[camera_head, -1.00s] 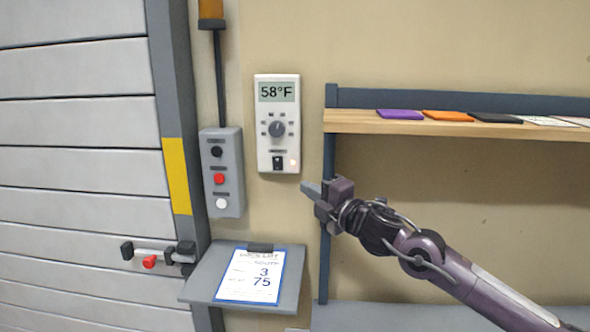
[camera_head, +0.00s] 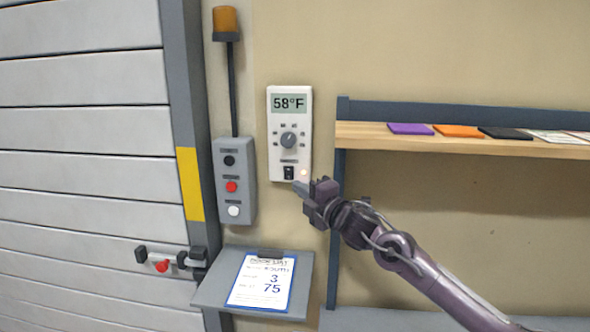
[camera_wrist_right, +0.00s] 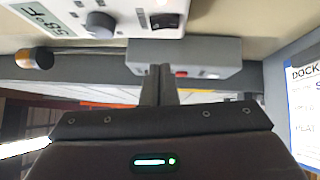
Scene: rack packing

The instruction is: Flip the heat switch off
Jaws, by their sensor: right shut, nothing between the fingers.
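The white thermostat panel (camera_head: 290,120) on the wall reads 58°F and has a round knob (camera_head: 288,140). Its small black heat switch (camera_head: 289,173) sits near the bottom, with a lit light (camera_head: 304,173) beside it. My right gripper (camera_head: 298,186) is shut and empty, its tips just below the switch in the head view; I cannot tell whether they touch the panel. In the right wrist view the shut fingers (camera_wrist_right: 159,84) point toward the switch (camera_wrist_right: 166,20), with a gap in the picture. My left gripper is not in view.
A grey box (camera_head: 234,180) with black, red and white buttons is left of the panel. A clipboard (camera_head: 262,281) rests on a sloped ledge below. A wooden shelf (camera_head: 370,135) with coloured flat items stands at right. A slatted door (camera_head: 80,120) is at left.

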